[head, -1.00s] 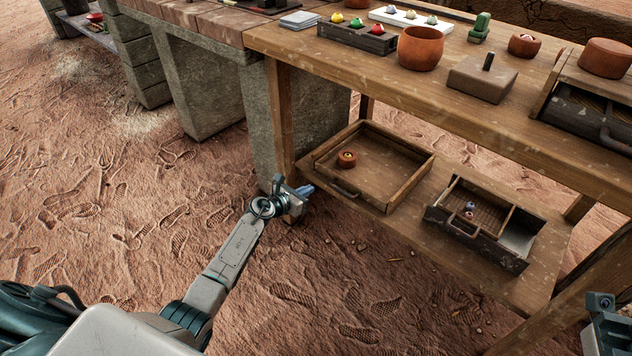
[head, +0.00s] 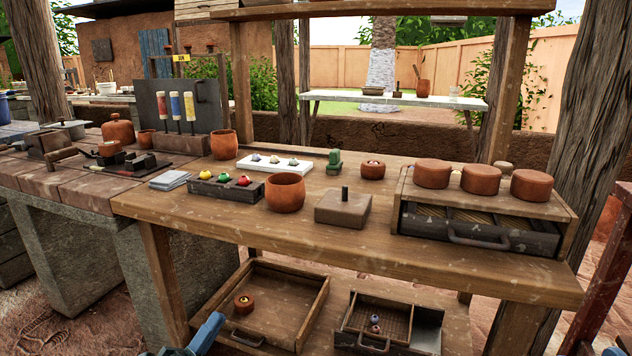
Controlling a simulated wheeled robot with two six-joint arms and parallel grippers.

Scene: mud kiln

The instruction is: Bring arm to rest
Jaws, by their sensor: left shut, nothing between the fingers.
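My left gripper (head: 205,334) shows at the bottom edge of the head view, left of centre. Its blue fingers are shut and empty. It is in front of the lower shelf, just left of and below the open wooden drawer (head: 318,302); whether it touches the shelf I cannot tell. The rest of my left arm is mostly cut off by the bottom edge. A small blue-grey tip of my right gripper (head: 612,351) shows at the bottom right corner; its fingers cannot be made out.
The wooden workbench (head: 480,270) carries a clay pot (head: 285,192), a paint tray (head: 226,190), a block with a peg (head: 343,208) and a drawer box (head: 575,240) with round clay lids on top. A smaller drawer (head: 425,332) stands on the lower shelf. Stone supports (head: 75,265) stand left.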

